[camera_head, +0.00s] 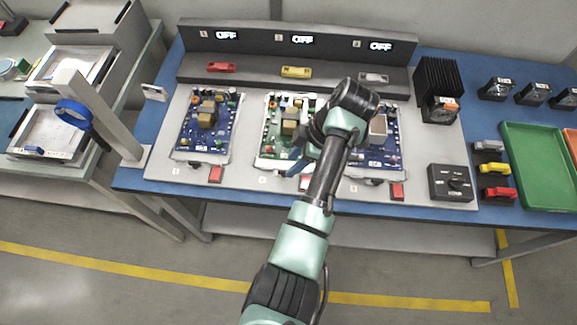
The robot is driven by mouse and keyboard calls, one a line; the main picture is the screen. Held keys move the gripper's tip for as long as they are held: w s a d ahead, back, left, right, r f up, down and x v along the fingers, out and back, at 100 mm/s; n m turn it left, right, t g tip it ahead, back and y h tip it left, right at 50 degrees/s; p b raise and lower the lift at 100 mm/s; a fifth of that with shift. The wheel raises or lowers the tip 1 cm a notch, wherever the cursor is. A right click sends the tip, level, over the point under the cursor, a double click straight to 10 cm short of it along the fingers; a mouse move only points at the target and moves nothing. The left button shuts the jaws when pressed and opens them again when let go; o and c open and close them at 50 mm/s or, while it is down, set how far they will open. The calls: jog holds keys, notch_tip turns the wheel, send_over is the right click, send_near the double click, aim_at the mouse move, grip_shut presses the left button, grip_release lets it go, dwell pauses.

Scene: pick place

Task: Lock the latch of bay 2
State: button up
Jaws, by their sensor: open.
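Three circuit boards lie in a row on a grey panel: a blue left board (204,130), a green middle board (272,140) and a blue right board (386,150). The bay numbers are too small to read surely. My gripper (298,168) is open, low over the front of the middle board near the middle red block. My wrist partly covers the middle and right boards, and the fingertips are hard to make out; contact cannot be told.
A dark console (250,45) behind shows three OFF displays, above red, yellow and grey handles. At right stand a black finned block (438,80), a dark switch box (450,182), coloured connectors (491,167) and a green tray (540,165). A post (100,115) stands at left.

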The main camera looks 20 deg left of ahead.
aim_at(285, 171)
jog(key=shift+x, duration=1.85)
grip_shut()
